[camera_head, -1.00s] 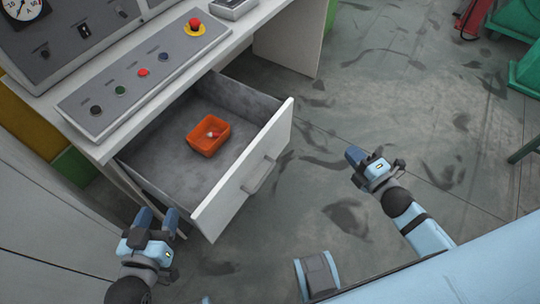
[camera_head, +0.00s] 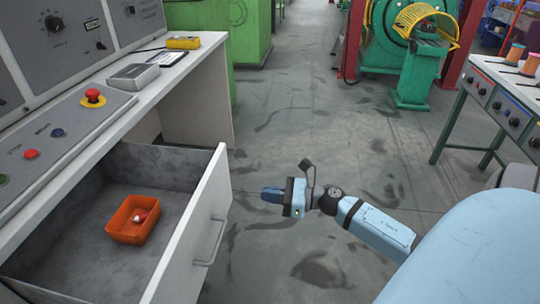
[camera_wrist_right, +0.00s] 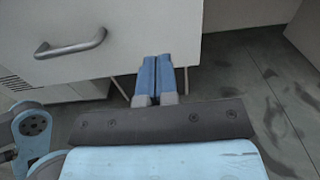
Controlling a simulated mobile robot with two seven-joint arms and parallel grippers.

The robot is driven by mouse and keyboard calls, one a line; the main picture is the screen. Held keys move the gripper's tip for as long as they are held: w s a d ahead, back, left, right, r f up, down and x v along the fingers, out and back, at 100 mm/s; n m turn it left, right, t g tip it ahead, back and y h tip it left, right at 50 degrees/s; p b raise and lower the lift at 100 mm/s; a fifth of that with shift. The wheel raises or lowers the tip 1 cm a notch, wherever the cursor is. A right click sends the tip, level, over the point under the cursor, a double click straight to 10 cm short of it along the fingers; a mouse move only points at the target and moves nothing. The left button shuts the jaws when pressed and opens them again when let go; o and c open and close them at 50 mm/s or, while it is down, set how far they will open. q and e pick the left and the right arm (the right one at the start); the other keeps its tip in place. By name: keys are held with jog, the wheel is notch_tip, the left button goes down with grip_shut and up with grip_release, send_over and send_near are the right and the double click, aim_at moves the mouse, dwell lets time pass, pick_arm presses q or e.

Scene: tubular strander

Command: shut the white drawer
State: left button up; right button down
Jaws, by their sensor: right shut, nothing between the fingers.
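The white drawer (camera_head: 196,225) is pulled out from under the white desk at the left of the head view. Its front panel faces right and carries a grey bar handle (camera_head: 211,243). An orange bin (camera_head: 132,222) with a small red and white item lies in the drawer. My right gripper (camera_head: 268,194) is shut and empty, to the right of the drawer front and apart from it in the head view. In the right wrist view the shut fingers (camera_wrist_right: 156,78) point at the white front, right of the handle (camera_wrist_right: 70,46). My left gripper is out of view.
The desk (camera_head: 150,95) bears a sloped button panel, a red stop button (camera_head: 93,98) and a yellow device (camera_head: 183,43). A green machine (camera_head: 410,55) and a bench (camera_head: 500,90) stand at the back right.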

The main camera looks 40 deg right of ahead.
aim_at(223, 188)
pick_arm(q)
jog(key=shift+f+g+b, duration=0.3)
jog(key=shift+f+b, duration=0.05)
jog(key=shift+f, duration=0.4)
pick_arm(e)
jog(key=x, duration=1)
jog(key=shift+a, duration=0.1)
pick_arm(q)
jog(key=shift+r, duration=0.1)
pick_arm(e)
jog(key=shift+w, duration=0.1)
jog(key=shift+w+a, duration=0.15)
jog(key=x, duration=1.3)
jog(key=shift+w+a+r+p, duration=0.1)
jog(key=shift+p, duration=0.2)
jog(key=b+x, duration=0.3)
jog(key=x, duration=1.3)
jog(key=shift+w+a+b, duration=0.15)
jog(key=shift+b, duration=0.25)
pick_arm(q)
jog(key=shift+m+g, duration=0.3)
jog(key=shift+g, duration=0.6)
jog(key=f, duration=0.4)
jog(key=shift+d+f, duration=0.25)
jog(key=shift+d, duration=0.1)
pick_arm(e)
jog(key=shift+w+r, duration=0.1)
jog(key=shift+r, duration=0.1)
jog(key=shift+r, duration=0.15)
